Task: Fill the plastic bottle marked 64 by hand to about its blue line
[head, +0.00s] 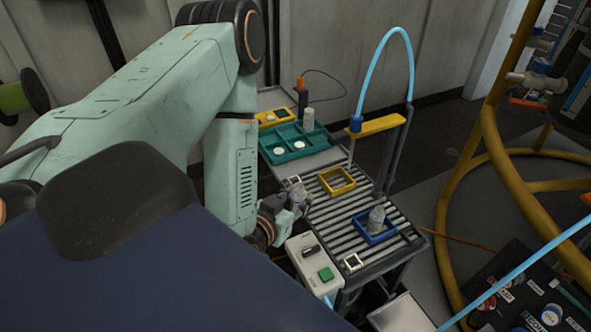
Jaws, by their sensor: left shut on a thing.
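My left gripper (284,208) is at the left edge of the roller table, shut on a small grey thing (298,193) that looks like a bottle, partly hidden by the fingers. A clear grey bottle (376,220) stands upright in a blue frame (362,237) on the rollers. Another pale bottle (309,120) stands at the teal tray (275,154). No number or blue line can be read on any of them. A filling nozzle (351,152) under a yellow arm (380,125) hangs above the yellow frame (325,185). My right gripper is not in view.
A blue hose (385,38) arches over the nozzle. A yellow pipe frame (490,130) and a dark panel (520,300) stand at the right.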

